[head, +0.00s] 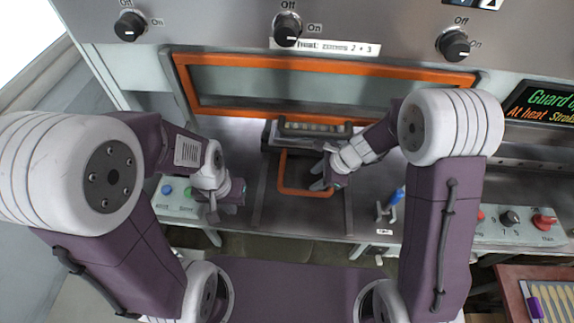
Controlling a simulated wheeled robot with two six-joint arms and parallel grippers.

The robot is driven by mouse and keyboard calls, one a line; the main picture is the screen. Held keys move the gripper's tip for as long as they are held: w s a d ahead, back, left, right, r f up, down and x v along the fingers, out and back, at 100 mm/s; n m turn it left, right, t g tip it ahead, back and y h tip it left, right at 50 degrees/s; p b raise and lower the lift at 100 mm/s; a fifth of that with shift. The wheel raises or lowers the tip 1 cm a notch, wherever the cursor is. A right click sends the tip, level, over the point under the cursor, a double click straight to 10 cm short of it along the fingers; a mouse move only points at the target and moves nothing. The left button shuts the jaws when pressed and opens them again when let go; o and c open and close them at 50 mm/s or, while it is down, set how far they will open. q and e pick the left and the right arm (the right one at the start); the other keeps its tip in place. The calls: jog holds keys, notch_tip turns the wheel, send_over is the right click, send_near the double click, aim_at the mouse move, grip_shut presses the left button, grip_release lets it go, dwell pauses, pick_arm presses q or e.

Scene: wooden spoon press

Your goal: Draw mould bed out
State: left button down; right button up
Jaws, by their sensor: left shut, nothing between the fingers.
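The mould bed (303,130) is a dark tray with a row of pale slots, under the orange-framed guard (325,60) at the press opening. Its orange loop handle (283,180) reaches toward me over the grey deck. My right gripper (316,177) is over the right part of the loop, with its fingers spread apart. It hides the loop's right side, and I cannot tell whether it touches the bar.
Three black knobs (288,29) line the press front above the guard. A blue-handled lever (396,196) stands right of the handle. A control box (515,220) and a tray of wooden spoon shapes (556,301) are at the right.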

aim_at(306, 191)
jog(key=f, duration=0.2)
jog(key=a+f+b, duration=0.1)
jog(key=f, duration=0.1)
jog(key=a+f+b, duration=0.1)
jog(key=f, duration=0.1)
jog(key=shift+s+f, duration=0.3)
jog(key=shift+f, duration=0.05)
jog(key=shift+s+f, duration=0.1)
jog(key=shift+f, duration=0.25)
jog(key=shift+a, duration=0.1)
jog(key=shift+w, duration=0.2)
jog(key=shift+c, duration=1)
grip_shut()
pick_arm(q)
jog(key=shift+s+d+f, duration=0.5)
jog(key=shift+s+d, duration=0.25)
